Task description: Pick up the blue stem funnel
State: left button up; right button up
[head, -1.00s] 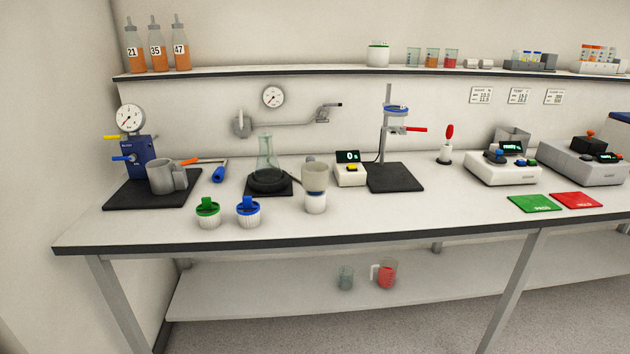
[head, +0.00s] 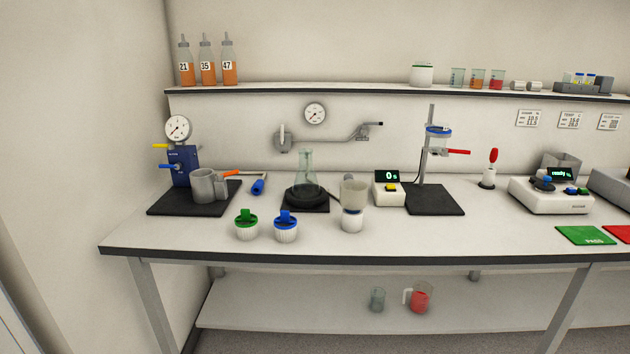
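No thing here is plainly recognisable as the blue stem funnel. A blue-rimmed clear piece (head: 438,131) sits high on the stand at the back. I cannot tell which of these is the funnel. Neither of my grippers is in the head view.
A flask (head: 307,172) stands on a dark base behind. A grey mug (head: 207,186) is by the blue gauge device (head: 182,166). A timer box (head: 389,188) is right of the cup. The bench's front edge (head: 350,256) is clear at the middle.

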aim_at(353, 198)
jog(key=u, duration=0.4)
jog(key=i, duration=1.25)
jog(key=u, duration=0.05)
